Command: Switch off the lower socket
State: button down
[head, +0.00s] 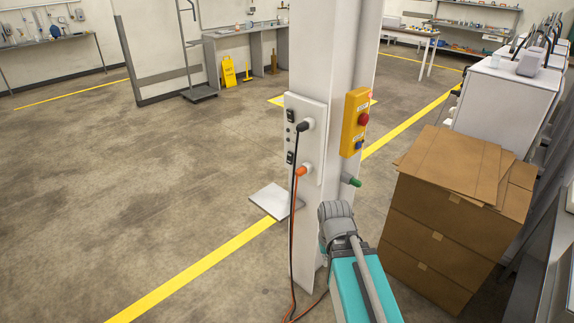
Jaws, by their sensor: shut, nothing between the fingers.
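A pale socket panel (312,107) is fixed upright to the face of a white column. Its upper socket holds a black plug (303,126), with a black rocker switch (290,115) up and left of it. The lower socket holds an orange plug (302,171), and a second black rocker switch (290,157) sits up and left of that plug. The switches are too small to tell their positions. My arm rises from the bottom, right of the panel. I cannot make out my gripper in this view.
The white column (335,60) carries a yellow control box (354,122) with a red button, and a green fitting (351,180) below it. Black and orange cables hang down the column. Stacked cardboard boxes (440,225) stand at right. The floor at left is open.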

aim_at(289, 155)
jog(key=k, duration=0.5)
jog(key=u, duration=0.1)
jog(key=i, duration=1.25)
jog(key=u, duration=0.55)
